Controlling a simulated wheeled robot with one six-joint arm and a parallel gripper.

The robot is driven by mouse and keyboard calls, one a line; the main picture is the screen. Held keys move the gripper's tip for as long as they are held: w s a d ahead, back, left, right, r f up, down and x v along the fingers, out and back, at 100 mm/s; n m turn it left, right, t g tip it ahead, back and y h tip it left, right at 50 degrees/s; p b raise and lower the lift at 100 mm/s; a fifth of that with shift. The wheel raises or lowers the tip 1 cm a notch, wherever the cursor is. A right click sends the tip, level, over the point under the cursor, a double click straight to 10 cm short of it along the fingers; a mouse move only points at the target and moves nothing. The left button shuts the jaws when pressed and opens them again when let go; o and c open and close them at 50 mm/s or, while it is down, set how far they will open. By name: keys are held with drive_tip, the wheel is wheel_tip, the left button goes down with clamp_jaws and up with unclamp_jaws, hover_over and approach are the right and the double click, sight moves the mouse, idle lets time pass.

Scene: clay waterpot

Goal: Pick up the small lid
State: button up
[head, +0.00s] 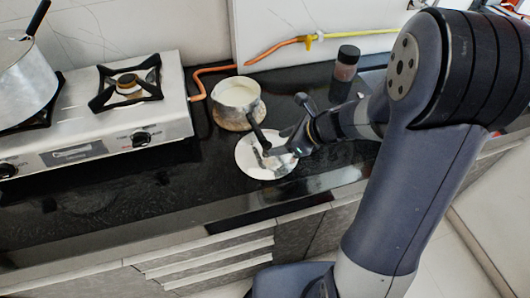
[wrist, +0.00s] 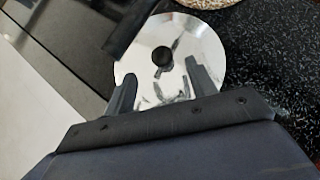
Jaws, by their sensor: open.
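The small lid (head: 249,157) is a shiny silver disc lying on the black counter, in front of the clay pot. In the wrist view the lid (wrist: 205,42) shows a round black knob at its middle. My gripper (wrist: 160,78) is open over the lid, with one finger to each side of the knob and a little short of it. I cannot tell whether the fingers touch the lid.
A clay pot (head: 226,117) with a pale top stands just behind the lid. A gas stove (head: 90,140) with a metal pot (head: 25,85) is at the left. A dark jar (head: 346,63) stands at the back right. The counter's front edge (head: 200,209) is near the lid.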

sight(270, 145)
drive_tip(key=x, duration=0.5)
drive_tip(key=shift+w+f, duration=0.15)
drive_tip(key=shift+c, duration=0.3)
drive_tip(key=c, duration=1.1)
